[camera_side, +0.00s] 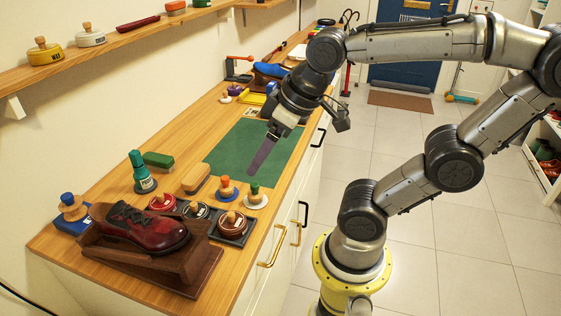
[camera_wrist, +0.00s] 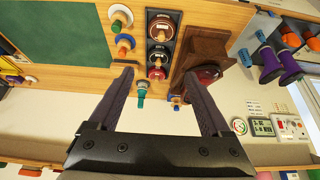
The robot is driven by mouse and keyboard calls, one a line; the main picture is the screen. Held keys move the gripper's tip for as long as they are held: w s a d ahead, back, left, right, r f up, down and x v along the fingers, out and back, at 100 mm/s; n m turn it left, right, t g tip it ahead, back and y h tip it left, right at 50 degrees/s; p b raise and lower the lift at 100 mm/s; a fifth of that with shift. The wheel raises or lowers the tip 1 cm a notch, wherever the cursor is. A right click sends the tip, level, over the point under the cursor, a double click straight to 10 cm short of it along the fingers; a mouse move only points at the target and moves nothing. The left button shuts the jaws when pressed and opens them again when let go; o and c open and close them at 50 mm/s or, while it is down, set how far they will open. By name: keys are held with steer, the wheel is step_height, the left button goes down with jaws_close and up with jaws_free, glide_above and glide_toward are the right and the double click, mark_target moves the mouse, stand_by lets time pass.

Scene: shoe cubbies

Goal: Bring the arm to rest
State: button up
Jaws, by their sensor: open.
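My gripper (camera_side: 264,154) hangs above the green mat on the wooden counter, with its fingers angled down. In the wrist view my gripper (camera_wrist: 165,92) shows two dark fingers spread wide apart with nothing between them in their grasp. In the side view the fingers overlap and look like one. The green mat (camera_side: 226,143) lies flat and bare under the fingers; it also shows at the upper left of the wrist view (camera_wrist: 55,30).
A dark red shoe (camera_side: 148,228) rests on a wooden stand (camera_side: 180,268) at the near end. Beside it are several polish tins in a dark tray (camera_side: 240,238), a green bottle (camera_side: 141,172) and brushes (camera_side: 195,178). A wall shelf (camera_side: 110,45) runs along the left.

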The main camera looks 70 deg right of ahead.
steer(key=s, duration=0.1)
steer(key=s+f, duration=0.1)
steer(key=s, duration=0.1)
steer(key=shift+s+a+f, duration=0.1)
steer(key=shift+s+f, duration=0.05)
steer(key=shift+f, duration=0.2)
